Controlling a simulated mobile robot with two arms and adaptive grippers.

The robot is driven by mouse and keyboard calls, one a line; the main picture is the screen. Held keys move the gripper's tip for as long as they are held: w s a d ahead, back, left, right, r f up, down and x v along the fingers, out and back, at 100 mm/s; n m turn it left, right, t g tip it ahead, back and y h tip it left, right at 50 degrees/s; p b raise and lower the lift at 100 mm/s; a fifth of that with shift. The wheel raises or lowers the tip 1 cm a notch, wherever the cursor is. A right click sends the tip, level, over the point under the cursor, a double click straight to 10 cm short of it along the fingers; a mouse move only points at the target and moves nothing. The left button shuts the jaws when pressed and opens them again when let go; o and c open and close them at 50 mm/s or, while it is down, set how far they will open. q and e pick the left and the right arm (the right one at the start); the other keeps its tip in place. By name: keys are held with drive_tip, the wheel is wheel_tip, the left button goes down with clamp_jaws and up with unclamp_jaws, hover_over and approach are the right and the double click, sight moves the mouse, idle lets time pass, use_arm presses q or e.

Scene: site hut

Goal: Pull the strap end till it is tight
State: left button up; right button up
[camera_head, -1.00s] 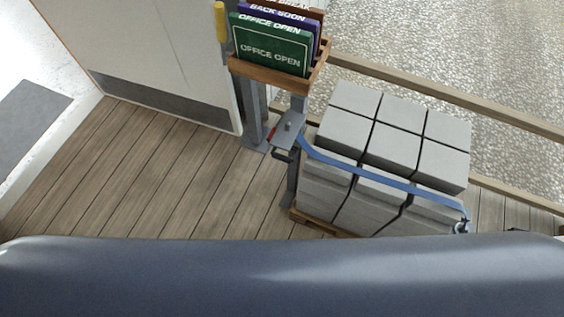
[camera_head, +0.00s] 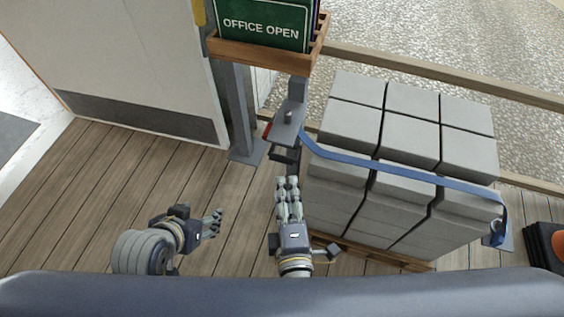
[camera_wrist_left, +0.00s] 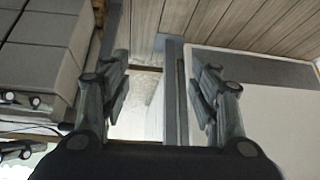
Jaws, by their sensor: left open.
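A blue strap (camera_head: 400,172) runs across the front of the grey block stack (camera_head: 385,130). Its left end meets a grey metal bracket (camera_head: 287,130) on a post, with a dark part below it; its right end bends down to a metal fitting (camera_head: 494,235) at the stack's right corner. I cannot make out a loose strap end. My left gripper (camera_head: 217,222) is open and empty over the floor, left of the bracket. It also shows open in the left wrist view (camera_wrist_left: 165,88). My right gripper (camera_head: 288,183) points up at the dark part under the bracket; contact and jaw opening are unclear.
The blocks sit on a wooden pallet (camera_head: 375,254). A wooden rack with a green sign (camera_head: 262,22) stands above the bracket. A white door (camera_head: 125,65) is at left, a black and orange object (camera_head: 546,246) at far right. The plank floor at left is clear.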

sight(282, 157)
drive_tip(key=w, duration=0.3)
drive_tip(key=w+f, duration=0.1)
drive_tip(key=w, duration=0.3)
drive_tip(key=w+a, duration=0.1)
drive_tip(key=w, duration=0.2)
drive_tip(key=shift+w+f, duration=0.25)
drive_tip(key=shift+f, duration=0.15)
clamp_jaws()
